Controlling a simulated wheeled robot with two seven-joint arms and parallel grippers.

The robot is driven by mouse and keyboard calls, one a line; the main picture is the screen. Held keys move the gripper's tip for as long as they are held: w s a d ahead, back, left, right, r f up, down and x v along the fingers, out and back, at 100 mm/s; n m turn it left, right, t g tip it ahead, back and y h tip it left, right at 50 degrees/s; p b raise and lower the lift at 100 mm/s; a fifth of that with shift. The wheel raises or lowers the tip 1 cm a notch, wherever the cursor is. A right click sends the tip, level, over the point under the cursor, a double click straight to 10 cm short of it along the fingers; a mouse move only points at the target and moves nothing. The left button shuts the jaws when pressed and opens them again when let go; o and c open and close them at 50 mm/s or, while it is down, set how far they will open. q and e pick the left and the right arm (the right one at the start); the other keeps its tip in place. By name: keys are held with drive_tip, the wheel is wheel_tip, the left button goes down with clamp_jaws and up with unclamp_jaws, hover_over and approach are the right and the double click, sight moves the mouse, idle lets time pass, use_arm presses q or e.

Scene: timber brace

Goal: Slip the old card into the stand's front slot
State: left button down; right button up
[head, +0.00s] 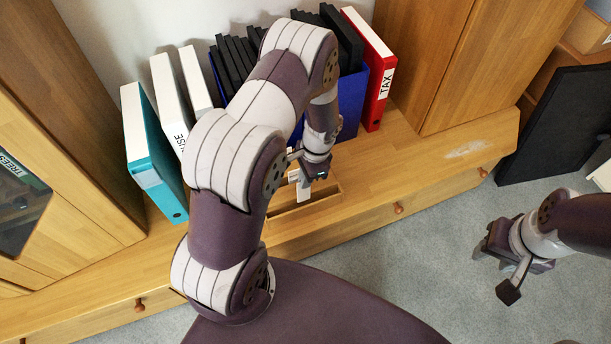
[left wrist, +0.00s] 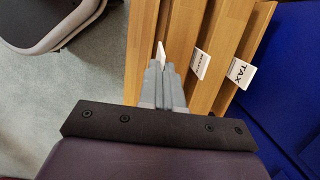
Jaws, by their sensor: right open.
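The wooden stand (head: 318,203) sits on the cabinet top, with several slats and slots; its slats (left wrist: 145,45) show in the left wrist view. My left gripper (head: 308,181) is over the stand. In the left wrist view its fingers (left wrist: 164,85) are close together, with a thin white card (left wrist: 161,55), seen edge-on, at their tips. The card is over or in the gap between the front two slats; its depth is hidden. A TAX card (left wrist: 240,72) and another lettered card (left wrist: 201,64) stand further back. My right gripper (head: 502,268) is open and empty above the carpet.
Behind the stand are a blue holder (head: 352,100) with black folders, a red TAX binder (head: 374,75) and a teal binder (head: 155,160). Wooden cabinets flank them. A black panel (head: 555,125) leans at right. Carpet in front is clear.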

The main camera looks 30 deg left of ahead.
use_arm(q)
drive_tip(key=shift+f, duration=0.1)
drive_tip(key=shift+f+b, duration=1.9)
drive_tip(key=shift+f, duration=0.95)
drive_tip(key=c, duration=0.8)
unclamp_jaws()
drive_tip(key=shift+r, duration=0.1)
wheel_tip(320, 180, up, 8)
drive_tip(key=p, duration=0.8)
